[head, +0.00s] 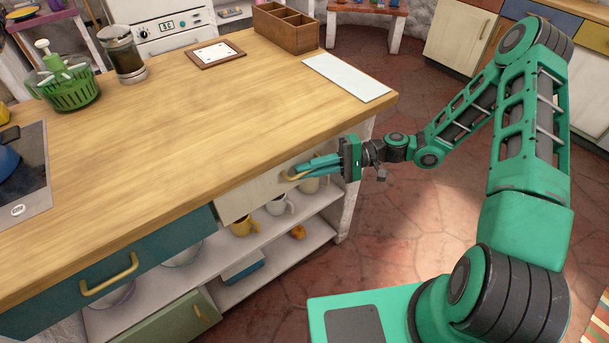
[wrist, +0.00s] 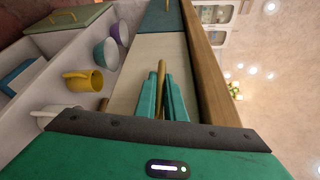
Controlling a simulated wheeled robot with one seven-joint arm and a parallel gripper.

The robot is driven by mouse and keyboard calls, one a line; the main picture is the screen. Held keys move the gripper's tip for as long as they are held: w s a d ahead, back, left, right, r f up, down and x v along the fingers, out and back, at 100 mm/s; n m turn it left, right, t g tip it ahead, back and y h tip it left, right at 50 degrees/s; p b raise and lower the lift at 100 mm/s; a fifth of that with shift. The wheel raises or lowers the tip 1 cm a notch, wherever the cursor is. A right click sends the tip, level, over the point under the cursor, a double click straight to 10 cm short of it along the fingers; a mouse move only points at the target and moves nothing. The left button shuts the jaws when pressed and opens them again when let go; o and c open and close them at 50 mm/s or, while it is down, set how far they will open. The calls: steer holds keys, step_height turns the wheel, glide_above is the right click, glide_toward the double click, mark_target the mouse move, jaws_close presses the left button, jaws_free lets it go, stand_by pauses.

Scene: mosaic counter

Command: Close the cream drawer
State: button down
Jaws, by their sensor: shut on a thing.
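The cream drawer (head: 245,199) is under the wooden counter's edge, right of a blue drawer. Its front looks about level with the blue one; I see no clear gap. In the wrist view, its cream front (wrist: 160,48) runs beside the counter edge. My gripper (head: 292,174) is at the drawer's front, its green fingers shut on the brass handle (head: 288,176). In the wrist view, the handle (wrist: 161,78) stands between the two fingertips (wrist: 162,88). The fingers hide part of the handle, and my gripper covers the drawer's right end.
Open shelves below hold mugs, including a yellow mug (head: 241,227), and bowls. The blue drawer (head: 125,262) has a brass handle. The wooden counter (head: 190,120) bears a wooden box (head: 287,30) and a white board (head: 346,77). The tiled floor (head: 420,220) right of the counter is clear.

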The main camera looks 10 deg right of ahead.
steer(key=shift+w+a, duration=0.1)
steer(key=shift+w, duration=0.2)
steer(key=c, duration=2)
jaws_free()
steer(key=shift+o, duration=0.8)
steer(key=shift+r, duration=0.1)
steer(key=w+d, duration=0.1)
steer(key=d, duration=0.9)
steer(key=shift+w+d+r, duration=0.2)
steer(key=shift+d+r, duration=0.05)
steer(key=shift+d, duration=0.1)
